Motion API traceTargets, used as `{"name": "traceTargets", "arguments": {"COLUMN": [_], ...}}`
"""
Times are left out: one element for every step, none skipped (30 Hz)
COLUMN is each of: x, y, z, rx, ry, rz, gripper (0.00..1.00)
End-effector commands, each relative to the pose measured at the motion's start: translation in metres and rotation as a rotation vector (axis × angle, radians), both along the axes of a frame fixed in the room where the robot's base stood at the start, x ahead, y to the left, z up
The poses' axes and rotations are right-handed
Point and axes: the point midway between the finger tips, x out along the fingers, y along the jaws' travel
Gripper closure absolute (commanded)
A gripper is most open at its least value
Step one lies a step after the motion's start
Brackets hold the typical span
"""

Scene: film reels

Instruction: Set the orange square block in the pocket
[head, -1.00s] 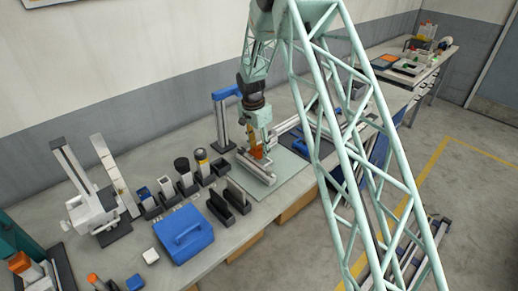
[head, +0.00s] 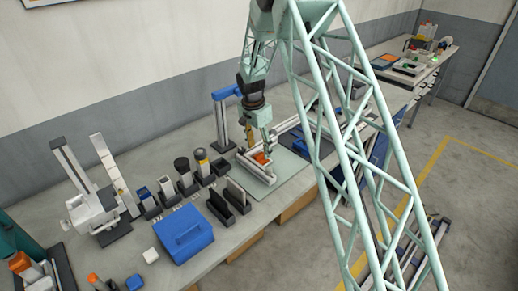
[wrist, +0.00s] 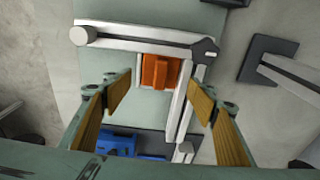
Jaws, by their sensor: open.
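The orange square block (head: 261,157) lies in the corner between pale grey rails on the grey-green board (head: 288,165). In the wrist view the block (wrist: 158,71) is close against the top rail (wrist: 130,39) and beside the right rail (wrist: 184,100). A thin white edge shows around its left and lower sides, which looks like the pocket's outline (wrist: 139,66). I cannot tell how deep the block sits. My gripper (head: 254,146) is just above the block. In the wrist view my gripper (wrist: 160,95) is open, with its fingers apart on either side and nothing between them.
Dark holders with upright parts (head: 205,165) stand to the left, beside a blue case (head: 186,234). A blue part (wrist: 117,143) lies near the rails in the wrist view. The board's front right is clear.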

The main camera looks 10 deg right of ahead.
Motion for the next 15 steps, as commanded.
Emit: {"name": "traceTargets", "arguments": {"x": [0.0, 0.0, 0.0, 0.0, 0.0, 0.0, 0.0, 0.001, 0.001, 0.0, 0.0, -0.001, -0.001, -0.001, -0.001], "y": [0.0, 0.0, 0.0, 0.0, 0.0, 0.0, 0.0, 0.0, 0.001, 0.002, 0.002, 0.003, 0.003, 0.003, 0.004], "z": [0.003, 0.004, 0.006, 0.007, 0.008, 0.01, 0.012, 0.016, 0.02, 0.023, 0.027, 0.032, 0.037, 0.04, 0.045], "rx": [0.0, 0.0, 0.0, 0.0, 0.0, 0.0, 0.0, 0.0, 0.001, 0.001, 0.0, 0.0, 0.0, 0.0, 0.0], "ry": [0.0, 0.0, 0.0, 0.0, 0.0, 0.0, 0.0, -0.002, -0.003, -0.003, -0.002, -0.002, -0.002, -0.002, -0.002], "rz": [0.0, 0.0, 0.0, 0.0, 0.0, 0.0, 0.0, 0.0, 0.0, 0.0, 0.0, 0.0, -0.001, -0.001, -0.001], "gripper": [0.47, 0.47, 0.47, 0.47, 0.47, 0.47, 0.47, 0.47, 0.47, 0.47, 0.47, 0.47, 0.47, 0.47, 0.47]}}
